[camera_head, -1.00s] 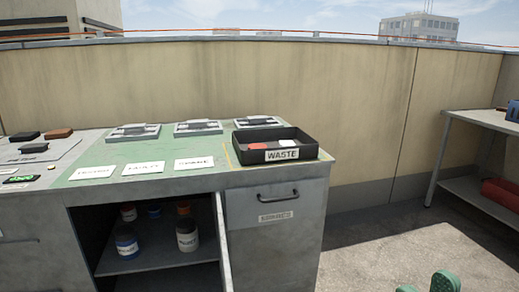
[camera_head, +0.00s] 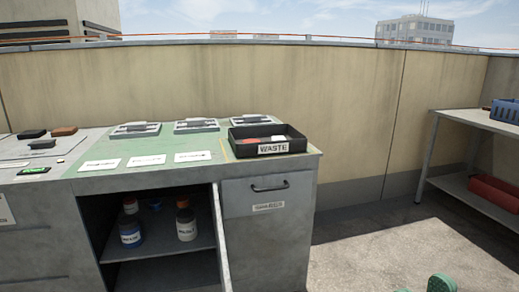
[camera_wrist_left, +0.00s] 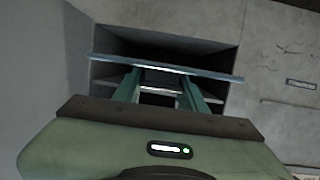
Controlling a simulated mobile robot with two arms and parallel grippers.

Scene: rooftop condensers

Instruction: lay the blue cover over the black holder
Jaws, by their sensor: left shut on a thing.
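In the left wrist view my left gripper (camera_wrist_left: 160,88) is shut on a thin, flat blue-grey piece (camera_wrist_left: 165,68), seen nearly edge-on. It looks like the blue cover. It spans wider than the fingers, with a dark cabinet opening behind it. The head view does not show this gripper or the piece. A black open tray (camera_head: 238,150) marked WASTE sits at the right end of the green bench top; I cannot tell whether it is the black holder. It has something red and something white in it.
Several grey fixtures (camera_head: 195,126) and white labels stand on the bench (camera_head: 225,168). Small dark blocks lie at its left end. The open cabinet below holds bottles (camera_head: 186,225), its door (camera_head: 220,240) ajar. A side table (camera_head: 470,119) with a blue basket (camera_head: 505,111) stands right; floor between is clear.

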